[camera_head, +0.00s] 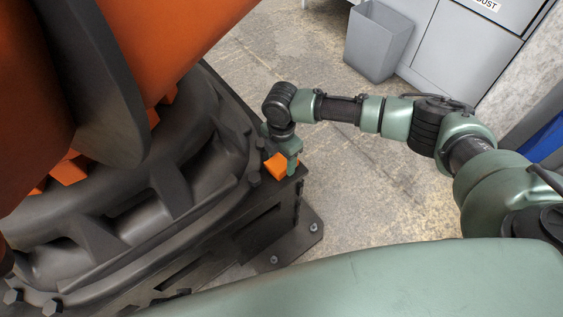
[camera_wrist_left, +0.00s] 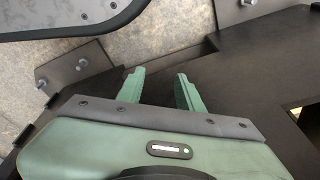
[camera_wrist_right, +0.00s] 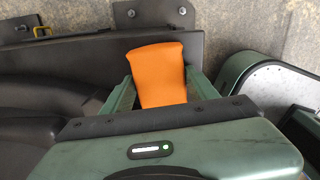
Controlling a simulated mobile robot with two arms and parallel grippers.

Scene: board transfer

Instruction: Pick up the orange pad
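The orange pad (camera_head: 276,166) sits at the corner of the dark machine base in the head view. My right gripper (camera_head: 292,164) points down right beside it there. In the right wrist view the orange pad (camera_wrist_right: 160,72) lies between the two green fingers of my right gripper (camera_wrist_right: 160,80), one on each side. Whether both fingers press on it cannot be told. My left gripper (camera_wrist_left: 160,76) is open and empty in its wrist view, over a dark metal surface. It does not show in the head view.
The large dark machine base (camera_head: 265,215) with ribbed rubber and orange parts fills the left. A bolted foot plate (camera_head: 290,245) juts onto the concrete floor (camera_head: 370,190). A grey bin (camera_head: 377,42) stands by grey cabinets (camera_head: 465,45) at the back. Open floor lies right of the base.

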